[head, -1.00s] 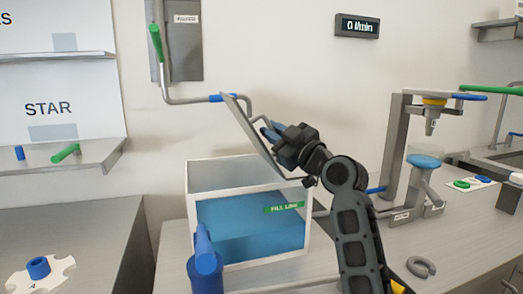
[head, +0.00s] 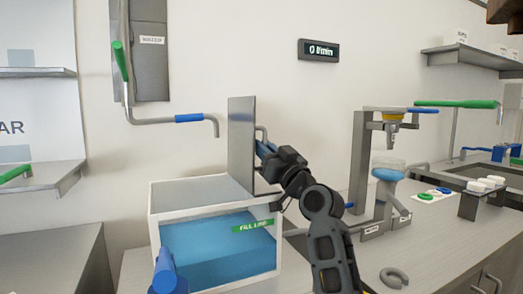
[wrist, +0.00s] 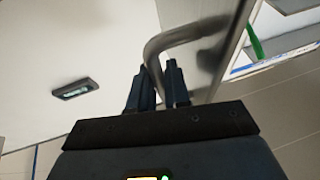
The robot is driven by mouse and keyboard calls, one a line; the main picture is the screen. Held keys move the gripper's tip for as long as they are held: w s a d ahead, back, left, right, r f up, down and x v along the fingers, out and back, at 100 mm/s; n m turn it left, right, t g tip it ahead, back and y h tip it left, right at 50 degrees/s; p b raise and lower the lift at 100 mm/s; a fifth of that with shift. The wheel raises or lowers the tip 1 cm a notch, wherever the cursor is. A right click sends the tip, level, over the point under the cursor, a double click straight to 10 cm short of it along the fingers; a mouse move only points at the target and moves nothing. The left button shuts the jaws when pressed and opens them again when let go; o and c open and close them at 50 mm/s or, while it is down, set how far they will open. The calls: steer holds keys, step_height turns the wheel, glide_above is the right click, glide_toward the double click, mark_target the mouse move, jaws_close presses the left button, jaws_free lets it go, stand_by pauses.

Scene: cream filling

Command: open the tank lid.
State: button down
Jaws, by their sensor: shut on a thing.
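The tank (head: 152,225) is a clear, white-edged box holding blue liquid, with a green fill line label (head: 253,226) on its front. Its grey lid (head: 240,140) stands about upright at the tank's right side, leaving the top open. My gripper (head: 266,150) is at the lid's right face. In the wrist view my gripper (wrist: 158,90) has its two fingers closed around the bent grey lid handle (wrist: 188,35). The lid panel (wrist: 210,70) shows beside the handle there.
A grey spout pipe with a blue band (head: 189,118) hangs above the tank, close to the lid's left. A dispenser stand (head: 361,160) and a grey C-shaped piece (head: 394,278) are to the right.

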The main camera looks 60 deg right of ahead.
steer(key=shift+d+f, duration=0.1)
steer(key=shift+f, duration=0.05)
steer(key=c, duration=1.4)
jaws_free()
steer(key=shift+c, duration=0.2)
steer(key=b+v, duration=0.1)
steer(key=v, duration=0.7)
